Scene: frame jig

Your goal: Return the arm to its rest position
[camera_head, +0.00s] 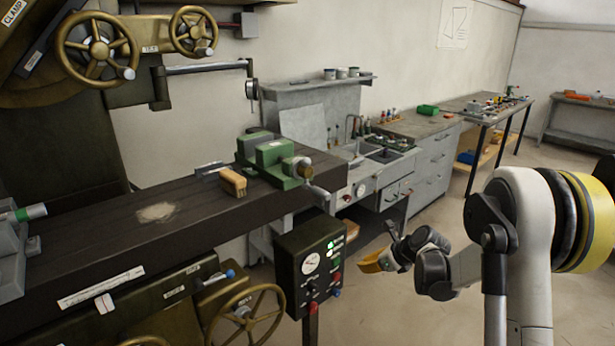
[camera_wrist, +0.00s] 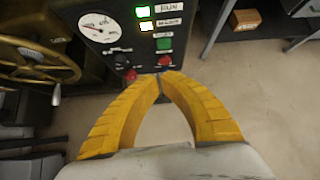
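My arm (camera_head: 525,240) reaches in from the right of the head view, bent low, with its end pointing left. My gripper (camera_head: 365,265) is beside the dark control box, at about the height of its lower half. In the wrist view the two yellow fingers of my gripper (camera_wrist: 161,76) curve together and meet at the tips. Nothing shows between them, so it looks shut and empty. The tips appear in front of the control box's lower edge; I cannot tell how far apart they are from it.
The control box (camera_head: 311,262) has a gauge, lit green indicators and buttons. A brass handwheel (camera_head: 247,315) stands to its left. The machine table (camera_head: 110,238) carries a green vise (camera_head: 275,158) and a wooden-backed brush (camera_head: 232,181). Open floor (camera_head: 415,310) lies below my gripper.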

